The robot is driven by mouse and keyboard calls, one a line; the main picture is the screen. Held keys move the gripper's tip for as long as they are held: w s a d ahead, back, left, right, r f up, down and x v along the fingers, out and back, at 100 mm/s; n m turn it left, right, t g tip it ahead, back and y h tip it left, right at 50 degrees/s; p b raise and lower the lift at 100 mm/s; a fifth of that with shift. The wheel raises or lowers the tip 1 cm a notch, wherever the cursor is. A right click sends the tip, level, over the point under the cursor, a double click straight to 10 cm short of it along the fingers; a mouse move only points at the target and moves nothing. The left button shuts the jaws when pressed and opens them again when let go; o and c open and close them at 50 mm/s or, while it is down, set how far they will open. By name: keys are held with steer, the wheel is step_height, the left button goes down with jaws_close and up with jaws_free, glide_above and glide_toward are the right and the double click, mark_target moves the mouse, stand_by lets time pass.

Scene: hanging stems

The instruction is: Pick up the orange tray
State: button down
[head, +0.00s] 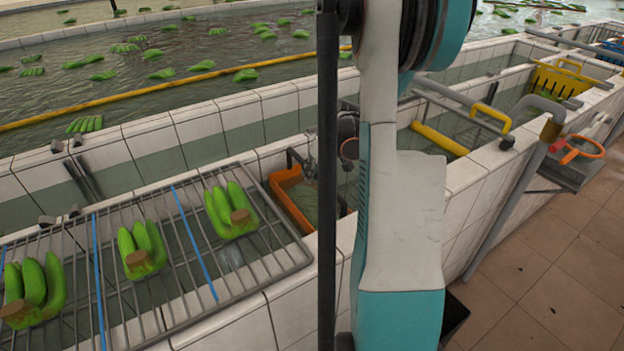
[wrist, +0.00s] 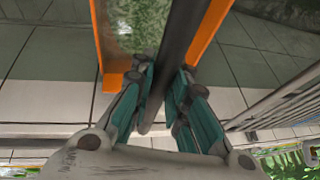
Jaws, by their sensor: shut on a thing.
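The orange tray (head: 288,188) sits low in the tiled water channel, in the middle of the head view. My arm and a dark upright pole hide its right part. In the wrist view two orange sides of the tray (wrist: 207,36) show, with wet green surface between them. A dark round bar (wrist: 182,45), which looks like the tray's handle, runs over the tray and between my fingers. My gripper (wrist: 163,78) is shut on this bar.
A wire rack (head: 175,262) with green banana bunches (head: 231,210) lies just left of the tray. White tiled walls (head: 245,120) enclose the channel. A yellow crate (head: 566,82) and grey pipe rails (head: 515,170) are at right. The tiled floor (head: 560,280) at lower right is clear.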

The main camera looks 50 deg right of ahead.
step_height(320, 180, up, 19)
steer(key=p, duration=0.5)
steer(key=shift+p, duration=0.3)
